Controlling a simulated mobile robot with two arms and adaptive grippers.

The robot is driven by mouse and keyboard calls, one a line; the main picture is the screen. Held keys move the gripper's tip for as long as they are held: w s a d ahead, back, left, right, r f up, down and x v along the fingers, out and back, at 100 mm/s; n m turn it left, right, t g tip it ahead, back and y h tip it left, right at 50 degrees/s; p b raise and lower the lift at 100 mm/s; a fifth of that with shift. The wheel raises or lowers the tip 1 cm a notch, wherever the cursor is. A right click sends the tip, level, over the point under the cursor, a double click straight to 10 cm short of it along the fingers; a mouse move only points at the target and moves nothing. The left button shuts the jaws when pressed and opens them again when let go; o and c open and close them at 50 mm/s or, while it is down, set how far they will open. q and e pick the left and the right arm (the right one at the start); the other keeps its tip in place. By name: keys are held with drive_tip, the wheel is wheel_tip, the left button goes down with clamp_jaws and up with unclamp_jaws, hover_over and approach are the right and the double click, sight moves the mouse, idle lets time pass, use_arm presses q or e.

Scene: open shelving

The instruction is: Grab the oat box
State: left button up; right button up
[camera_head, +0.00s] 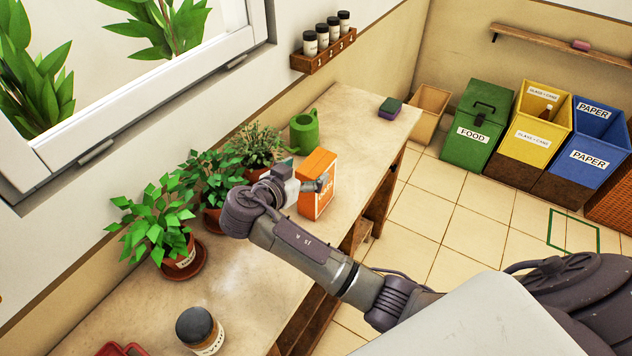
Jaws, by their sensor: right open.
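The oat box is an orange carton (317,184) with a white label low on its front. It stands upright on the wooden counter under the window. My right arm reaches in from the lower right, and my right gripper (318,181) is at the upper left part of the box. The gripper is open, with its fingers beside or around the carton; the picture does not show whether they touch it. The wrist and fingers hide part of the box's left side. My left gripper is not in view.
Potted plants (160,222) stand close left of the gripper. A green watering can (304,132) is just behind the box. A dark-lidded jar (199,330) stands at the near end. The counter's right end holds a sponge (390,107). Bins (480,127) stand on the floor beyond.

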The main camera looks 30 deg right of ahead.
sight(317, 167)
drive_tip(key=p+x, duration=0.1)
drive_tip(key=x, duration=0.3)
drive_tip(key=shift+s+f+p, duration=0.15)
drive_tip(key=shift+s+p, duration=0.2)
drive_tip(key=shift+w+d+f, duration=0.15)
drive_tip(key=shift+d, duration=0.1)
drive_tip(key=shift+f, duration=0.1)
drive_tip(key=shift+c, duration=0.2)
drive_tip(key=c, duration=1.4)
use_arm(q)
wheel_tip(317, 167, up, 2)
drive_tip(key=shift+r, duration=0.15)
use_arm(e)
clamp_jaws()
